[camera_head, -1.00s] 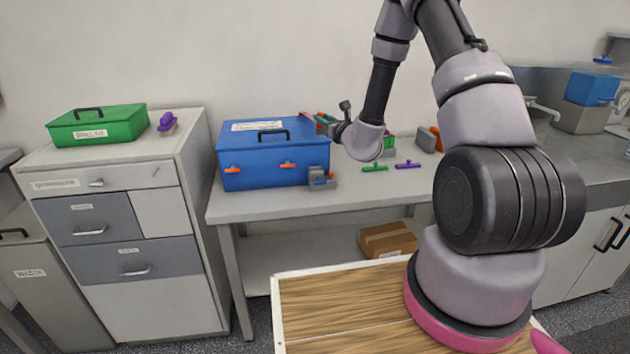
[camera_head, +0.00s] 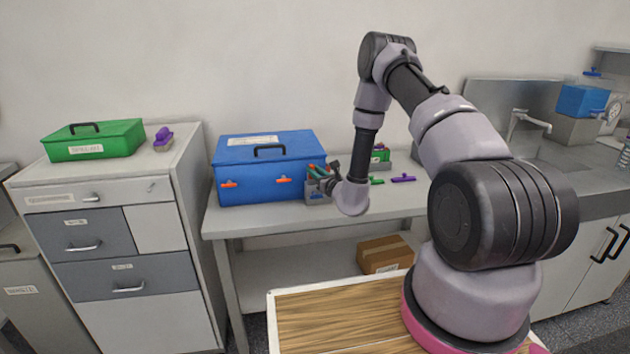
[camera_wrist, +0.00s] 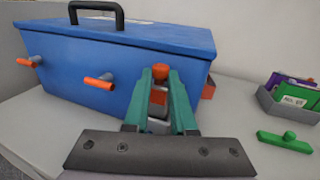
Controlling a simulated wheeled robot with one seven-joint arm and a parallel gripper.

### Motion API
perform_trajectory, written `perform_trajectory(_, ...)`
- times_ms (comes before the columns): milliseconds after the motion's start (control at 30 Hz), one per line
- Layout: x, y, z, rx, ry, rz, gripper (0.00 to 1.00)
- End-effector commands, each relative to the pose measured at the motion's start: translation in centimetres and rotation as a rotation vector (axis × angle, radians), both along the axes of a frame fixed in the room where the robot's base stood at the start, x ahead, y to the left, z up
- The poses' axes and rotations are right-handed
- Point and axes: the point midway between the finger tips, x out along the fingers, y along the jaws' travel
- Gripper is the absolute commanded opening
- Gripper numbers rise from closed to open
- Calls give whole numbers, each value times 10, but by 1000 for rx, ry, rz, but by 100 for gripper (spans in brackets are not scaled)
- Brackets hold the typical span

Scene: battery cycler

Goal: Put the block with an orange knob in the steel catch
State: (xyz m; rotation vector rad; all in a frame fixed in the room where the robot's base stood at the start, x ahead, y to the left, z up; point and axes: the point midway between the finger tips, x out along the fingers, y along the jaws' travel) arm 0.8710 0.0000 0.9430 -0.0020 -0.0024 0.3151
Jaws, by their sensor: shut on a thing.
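My gripper (camera_wrist: 160,76) has teal fingers and is shut on a small orange part, which appears to be the knob (camera_wrist: 160,72) of the block. The block's body is mostly hidden by the fingers. More orange and grey shows in the gap between the fingers, but I cannot tell which piece it belongs to. In the head view my gripper (camera_head: 318,172) is beside the right front corner of the blue box. A grey steel piece (camera_head: 315,195), likely the catch, stands on the bench just below it. I cannot tell whether the block touches it.
The blue box (camera_head: 262,165) with orange latches stands close at the left. A grey bin (camera_wrist: 285,110) with green and purple pieces is at the right. A green handled piece (camera_wrist: 285,142) and a purple one (camera_head: 403,178) lie loose on the bench (camera_head: 270,222).

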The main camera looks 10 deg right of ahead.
Motion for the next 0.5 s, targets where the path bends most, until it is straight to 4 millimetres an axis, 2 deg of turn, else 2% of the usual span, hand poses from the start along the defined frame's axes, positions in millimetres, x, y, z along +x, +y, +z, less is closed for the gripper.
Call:
perform_trajectory(200, 0, 1, -31, 0, 1, 0, 0)
perform_trajectory(500, 0, 0, -33, 0, 0, 0, 0)
